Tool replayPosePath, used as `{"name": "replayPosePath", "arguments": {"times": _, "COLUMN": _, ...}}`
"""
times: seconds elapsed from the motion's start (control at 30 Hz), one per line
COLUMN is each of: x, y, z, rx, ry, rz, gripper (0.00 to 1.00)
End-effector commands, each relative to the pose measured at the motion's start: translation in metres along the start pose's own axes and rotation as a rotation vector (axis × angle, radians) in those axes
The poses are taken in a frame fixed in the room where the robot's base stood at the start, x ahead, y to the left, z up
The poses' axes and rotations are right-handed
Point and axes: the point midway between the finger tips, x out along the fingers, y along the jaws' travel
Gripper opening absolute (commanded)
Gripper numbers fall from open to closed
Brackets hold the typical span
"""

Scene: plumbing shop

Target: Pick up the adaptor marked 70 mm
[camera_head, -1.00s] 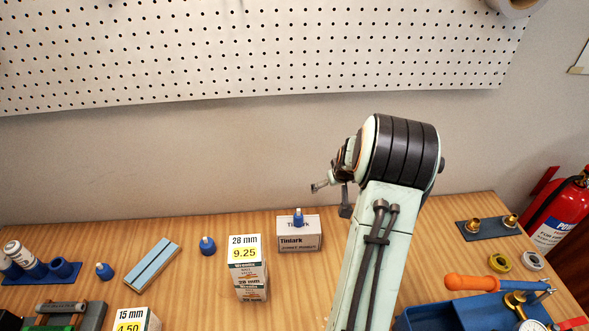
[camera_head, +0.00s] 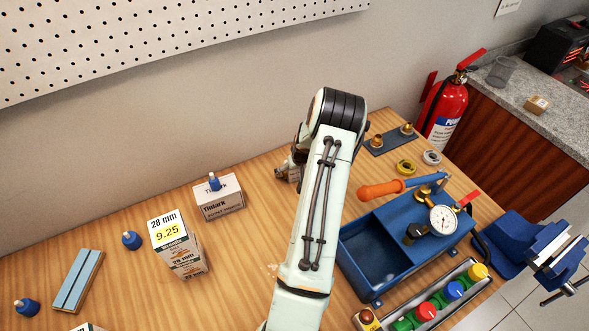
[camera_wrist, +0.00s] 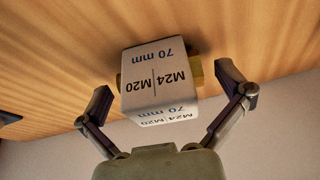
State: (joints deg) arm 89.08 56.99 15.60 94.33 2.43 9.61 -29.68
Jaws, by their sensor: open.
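The adaptor (camera_wrist: 152,90) marked 70 mm shows in the wrist view as a pale block with "M24|M20" printed on it. Brass-coloured parts stick out at its sides. It is by the wooden table top. My gripper (camera_wrist: 164,80) is open, with one finger on each side of the block and a visible gap on both sides. Nothing is held. In the head view, my gripper (camera_head: 287,171) is low over the table, mostly hidden behind my arm. I cannot make out the adaptor's marking there.
A Tintark box (camera_head: 220,202) with a blue-bodied piece on it and a 28 mm box (camera_head: 178,246) stand left of my arm. A blue tray (camera_head: 370,262), an orange-handled tool (camera_head: 381,190) and a dark plate (camera_head: 391,141) with brass fittings are on its right.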

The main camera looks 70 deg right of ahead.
Motion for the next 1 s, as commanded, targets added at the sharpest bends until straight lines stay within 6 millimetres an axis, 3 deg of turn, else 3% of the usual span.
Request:
{"name": "replayPosePath", "arguments": {"times": 0.07, "x": 0.000, "y": 0.000, "z": 0.000, "rx": 0.000, "ry": 0.000, "rz": 0.000, "gripper": 1.00}}
{"name": "replayPosePath", "arguments": {"times": 0.1, "x": 0.000, "y": 0.000, "z": 0.000, "rx": 0.000, "ry": 0.000, "rz": 0.000, "gripper": 0.94}}
{"name": "replayPosePath", "arguments": {"times": 0.3, "x": 0.000, "y": 0.000, "z": 0.000, "rx": 0.000, "ry": 0.000, "rz": 0.000, "gripper": 0.37}}
{"name": "replayPosePath", "arguments": {"times": 0.77, "x": -0.008, "y": 0.000, "z": -0.003, "rx": -0.001, "ry": 0.000, "rz": 0.000, "gripper": 0.36}}
{"name": "replayPosePath", "arguments": {"times": 0.9, "x": -0.029, "y": 0.001, "z": -0.013, "rx": -0.001, "ry": 0.004, "rz": 0.003, "gripper": 0.36}}
{"name": "replayPosePath", "arguments": {"times": 1.0, "x": -0.057, "y": -0.006, "z": -0.005, "rx": -0.002, "ry": 0.002, "rz": 0.003, "gripper": 0.36}}
